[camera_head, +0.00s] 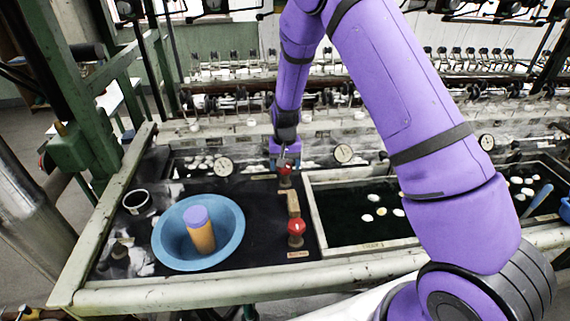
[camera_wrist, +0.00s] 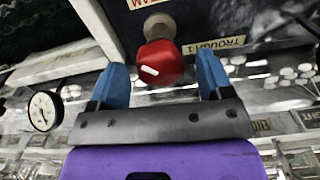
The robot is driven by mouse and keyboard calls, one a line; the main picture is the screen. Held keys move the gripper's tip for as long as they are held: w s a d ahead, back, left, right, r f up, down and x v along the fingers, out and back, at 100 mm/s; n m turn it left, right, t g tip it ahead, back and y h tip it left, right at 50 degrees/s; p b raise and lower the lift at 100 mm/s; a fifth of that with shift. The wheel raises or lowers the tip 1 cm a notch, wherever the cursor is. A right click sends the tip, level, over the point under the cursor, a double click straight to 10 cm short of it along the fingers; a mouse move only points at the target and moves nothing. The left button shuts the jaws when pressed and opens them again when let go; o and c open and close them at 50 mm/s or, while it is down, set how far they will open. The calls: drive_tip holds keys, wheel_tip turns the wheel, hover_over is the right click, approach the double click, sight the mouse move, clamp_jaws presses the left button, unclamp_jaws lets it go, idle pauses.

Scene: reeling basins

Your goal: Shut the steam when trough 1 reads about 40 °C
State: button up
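My gripper (camera_head: 286,152) reaches down at the back of the black panel, over the rear red knob (camera_head: 285,170). In the wrist view its blue fingers (camera_wrist: 160,72) are apart, one on each side of a red knob (camera_wrist: 160,62) with a white mark; I cannot tell whether they touch it. A label beside that knob reads TROUGH 1 (camera_wrist: 215,44); another label is cut off. Trough 1 (camera_head: 312,215) holds dark water and several pale cocoons. A round dial (camera_head: 343,153) stands behind it. A dial also shows in the wrist view (camera_wrist: 44,110); its figures are too small to read.
A second red knob (camera_head: 296,227) stands nearer the front of the panel. A blue basin (camera_head: 168,243) with an orange, purple-topped cylinder (camera_head: 201,232) is to its left. A white-rimmed cup (camera_head: 137,201) and another dial (camera_head: 223,166) stand nearby. Reeling machinery fills the back.

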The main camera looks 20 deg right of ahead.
drive_tip(key=shift+r, duration=0.1)
wheel_tip(320, 180, up, 11)
drive_tip(key=shift+f, duration=0.2)
idle(0.4)
idle(6.8)
